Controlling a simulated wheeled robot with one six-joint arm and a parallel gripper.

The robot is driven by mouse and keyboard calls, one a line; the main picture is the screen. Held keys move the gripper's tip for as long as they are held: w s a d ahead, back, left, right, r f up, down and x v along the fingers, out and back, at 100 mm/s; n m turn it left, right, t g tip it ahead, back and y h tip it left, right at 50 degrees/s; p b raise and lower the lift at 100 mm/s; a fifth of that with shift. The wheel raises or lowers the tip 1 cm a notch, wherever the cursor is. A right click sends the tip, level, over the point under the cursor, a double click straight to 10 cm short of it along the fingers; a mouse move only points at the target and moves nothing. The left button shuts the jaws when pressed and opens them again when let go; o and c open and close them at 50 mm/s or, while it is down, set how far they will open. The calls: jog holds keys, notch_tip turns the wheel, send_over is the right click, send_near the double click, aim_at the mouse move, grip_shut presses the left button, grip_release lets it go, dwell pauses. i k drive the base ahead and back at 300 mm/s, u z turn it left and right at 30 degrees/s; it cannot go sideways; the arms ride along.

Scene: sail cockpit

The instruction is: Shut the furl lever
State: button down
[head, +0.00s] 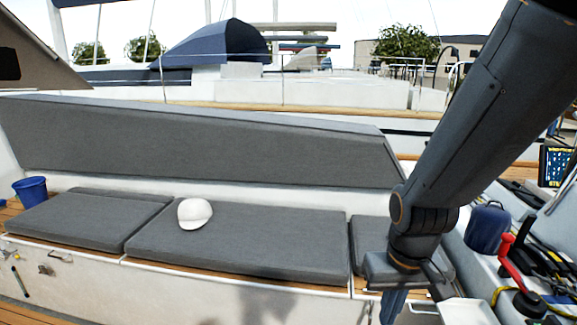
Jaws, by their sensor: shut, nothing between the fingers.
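My arm comes down from the upper right, and my gripper (393,304) points downward at the bottom of the head view. It is shut and empty, and its tips are near or past the lower picture edge. No lever marked as the furl lever can be read in this view. At the right, a red-handled crank (506,262) stands on a dark round base, among black fittings and ropes on the cabin side. I cannot tell whether one of those black fittings is the furl lever. My gripper is left of them and apart from them.
Grey seat cushions (275,240) line the bench, with a white cap (194,213) on one. A blue bucket (31,190) stands at the far left. A dark blue bag (486,228) and a screen (556,166) are at the right. A white surface (468,312) lies beside my gripper.

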aim_at(524, 230)
jog(key=z, duration=0.8)
jog(key=i, duration=1)
jog(key=z, duration=2.3)
jog(key=k, duration=0.5)
jog(key=u, duration=1.25)
jog(key=i, duration=0.5)
jog(key=u, duration=0.05)
